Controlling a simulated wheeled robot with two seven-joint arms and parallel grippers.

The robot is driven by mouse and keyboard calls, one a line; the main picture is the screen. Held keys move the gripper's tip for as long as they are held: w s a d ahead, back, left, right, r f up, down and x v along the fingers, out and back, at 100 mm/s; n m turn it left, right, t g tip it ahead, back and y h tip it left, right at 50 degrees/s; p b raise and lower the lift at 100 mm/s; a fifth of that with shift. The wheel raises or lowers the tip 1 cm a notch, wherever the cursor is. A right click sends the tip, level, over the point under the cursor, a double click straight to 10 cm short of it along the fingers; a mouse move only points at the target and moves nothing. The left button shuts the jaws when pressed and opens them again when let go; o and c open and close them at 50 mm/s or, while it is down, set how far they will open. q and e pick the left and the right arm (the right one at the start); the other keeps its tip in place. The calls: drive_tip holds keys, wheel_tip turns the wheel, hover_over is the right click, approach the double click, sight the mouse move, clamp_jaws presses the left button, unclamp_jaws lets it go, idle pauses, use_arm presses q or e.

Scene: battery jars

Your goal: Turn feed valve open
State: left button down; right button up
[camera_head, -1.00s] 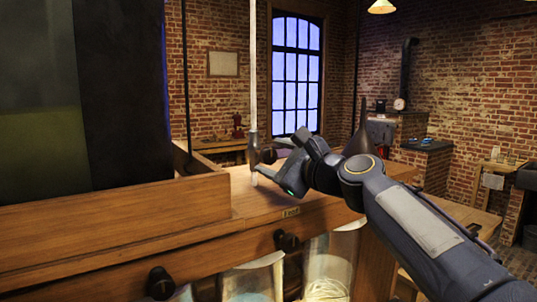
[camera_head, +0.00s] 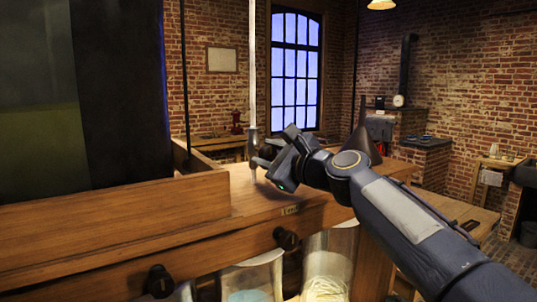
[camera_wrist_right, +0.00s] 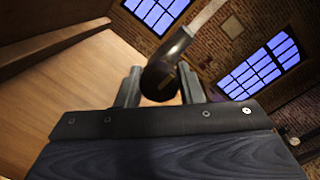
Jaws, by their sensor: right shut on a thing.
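The feed valve's dark rounded handle (camera_wrist_right: 160,80) sits between the two fingers of my right gripper (camera_wrist_right: 160,74) in the right wrist view. In the head view my right gripper (camera_head: 260,166) is shut on this handle at the foot of a pale upright pipe (camera_head: 249,70), above the wooden bench top (camera_head: 190,205). The gripper hides most of the handle there. The pipe also runs up from the handle in the wrist view (camera_wrist_right: 204,17). How far the valve is turned cannot be told. My left gripper is not in view.
A raised wooden box edge (camera_head: 205,190) with dark panels stands left of the pipe. Black knobs (camera_head: 286,238) stick out from the bench front. Glass jars (camera_head: 328,265) stand below it. A window (camera_head: 296,70) and brick walls lie behind.

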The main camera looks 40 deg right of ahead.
drive_tip(key=shift+n, duration=0.3)
drive_tip(key=n, duration=0.7)
drive_tip(key=shift+n+g, duration=0.4)
drive_tip(key=n, duration=0.4)
drive_tip(key=shift+h, duration=0.4)
drive_tip(key=shift+n+h+b, duration=0.3)
drive_tip(key=shift+n+b, duration=0.25)
drive_tip(key=shift+n, duration=1.55)
drive_tip(key=o, duration=1)
